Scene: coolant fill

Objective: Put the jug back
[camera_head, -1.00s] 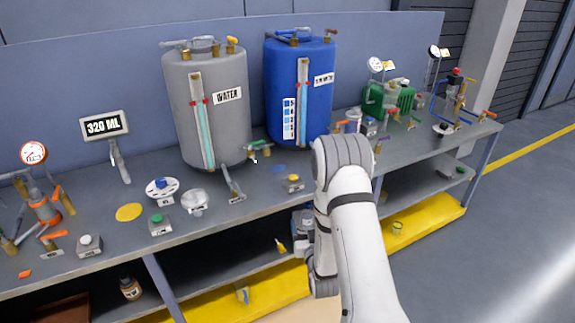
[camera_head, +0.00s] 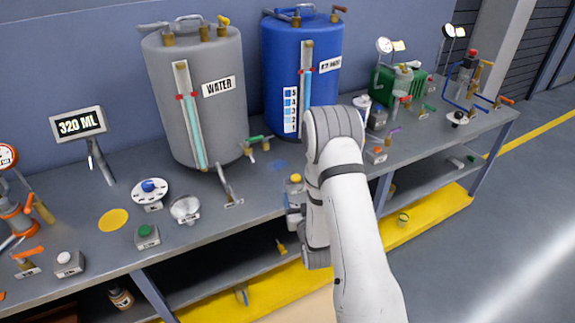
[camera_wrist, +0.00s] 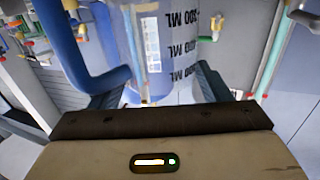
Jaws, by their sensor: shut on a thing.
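My gripper (camera_wrist: 157,90) is shut on the jug (camera_wrist: 183,52), a clear vessel with dark ML markings that shows between the dark fingers in the wrist view. A thick blue curved part at the left of the wrist view looks like its handle. I cannot tell its contents or tilt. In the head view my arm hides most of the gripper and jug, near the bench's front edge.
A grey WATER tank (camera_head: 205,130) and a blue tank (camera_head: 275,80) stand at the back. A 320 ML display (camera_head: 79,124), a white dial (camera_head: 149,190), a green-button box (camera_head: 147,236) and a yellow-button box (camera_head: 294,184) stand on the bench. A lower shelf (camera_head: 215,280) is below.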

